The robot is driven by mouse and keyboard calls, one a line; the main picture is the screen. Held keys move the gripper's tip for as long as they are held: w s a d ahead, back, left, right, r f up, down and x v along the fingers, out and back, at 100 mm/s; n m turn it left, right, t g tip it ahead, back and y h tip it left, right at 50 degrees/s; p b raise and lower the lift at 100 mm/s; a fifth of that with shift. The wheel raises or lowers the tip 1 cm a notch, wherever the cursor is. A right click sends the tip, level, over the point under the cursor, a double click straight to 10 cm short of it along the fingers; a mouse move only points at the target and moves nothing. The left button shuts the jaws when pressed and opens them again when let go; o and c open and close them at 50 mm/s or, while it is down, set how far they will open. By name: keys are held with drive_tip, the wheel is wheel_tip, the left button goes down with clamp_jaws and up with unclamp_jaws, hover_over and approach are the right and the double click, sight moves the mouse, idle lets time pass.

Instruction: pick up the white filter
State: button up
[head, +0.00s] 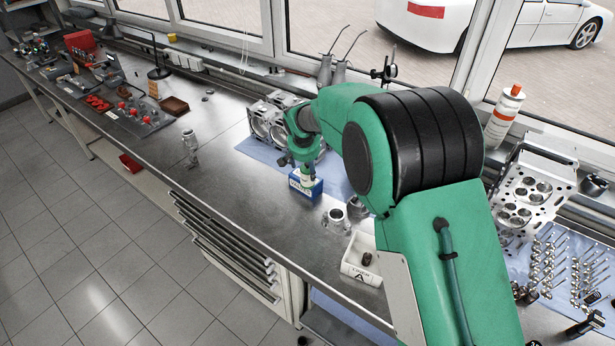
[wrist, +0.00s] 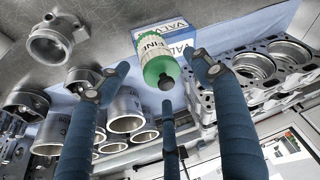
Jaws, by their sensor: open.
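My gripper (head: 298,162) reaches down over the middle of the bench, just above a blue and white box (head: 305,186). In the wrist view my gripper (wrist: 158,78) is open, its blue fingers spread. In the head view the can (head: 307,173) is partly hidden by my gripper.
Cylinder blocks (head: 262,120) stand on a blue cloth behind my gripper. Metal pistons (head: 336,219) and a white labelled bin (head: 352,268) lie nearer the front edge. A metal part (head: 190,145) stands to the left, with bare bench around it. An engine head (head: 525,195) is at the right.

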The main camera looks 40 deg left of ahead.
sight(307, 167)
drive_tip(key=shift+x, duration=2.5)
drive_tip(key=shift+s, duration=0.1)
drive_tip(key=c, duration=1.3)
drive_tip(key=shift+r, duration=0.5)
wheel_tip(307, 167, up, 3)
drive_tip(key=shift+f, duration=0.1)
drive_tip(key=s+d+r, duration=0.1)
drive_tip(key=s+d, duration=1)
drive_tip(key=shift+d, duration=0.3)
drive_tip(key=shift+r, duration=0.1)
